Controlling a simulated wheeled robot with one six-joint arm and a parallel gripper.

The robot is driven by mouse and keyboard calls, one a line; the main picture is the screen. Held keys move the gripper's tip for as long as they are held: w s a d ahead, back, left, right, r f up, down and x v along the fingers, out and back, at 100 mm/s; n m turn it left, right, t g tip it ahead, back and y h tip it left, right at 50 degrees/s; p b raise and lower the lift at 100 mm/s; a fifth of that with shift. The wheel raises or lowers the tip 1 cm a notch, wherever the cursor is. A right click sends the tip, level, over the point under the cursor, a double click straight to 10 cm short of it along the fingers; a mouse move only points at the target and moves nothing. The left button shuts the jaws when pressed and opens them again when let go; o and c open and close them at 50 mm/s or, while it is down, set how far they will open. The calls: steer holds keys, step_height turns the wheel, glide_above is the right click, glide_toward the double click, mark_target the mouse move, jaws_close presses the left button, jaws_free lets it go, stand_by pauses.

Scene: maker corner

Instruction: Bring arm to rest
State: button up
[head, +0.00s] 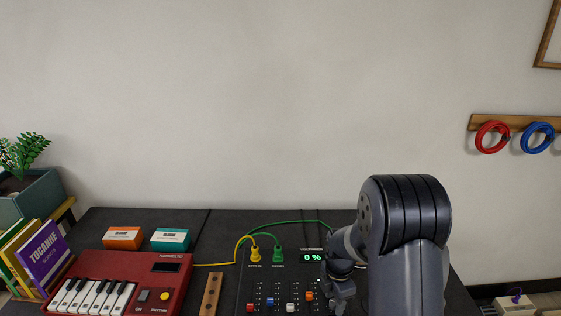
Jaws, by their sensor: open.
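My arm rises at the right of the head view, in front of the dark table (110,222). My gripper (340,296) shows only in part at the lower edge, left of my big arm joint. It is open, and I see nothing between its jaws. It hangs beside or over the right side of a black mixer (275,286) with coloured sliders and a "0 %" display. Whether it touches the mixer I cannot tell. My arm hides the table's right part.
A red keyboard (172,291), an orange box (122,238) and a teal box (170,239) stand at left. Yellow (255,254) and green (278,255) plugs with cables sit at the mixer. Books (43,252) and a planter (28,196) are far left. Cable rings (492,137) hang on the wall.

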steer(key=shift+n, duration=0.3)
steer(key=shift+r, duration=0.4)
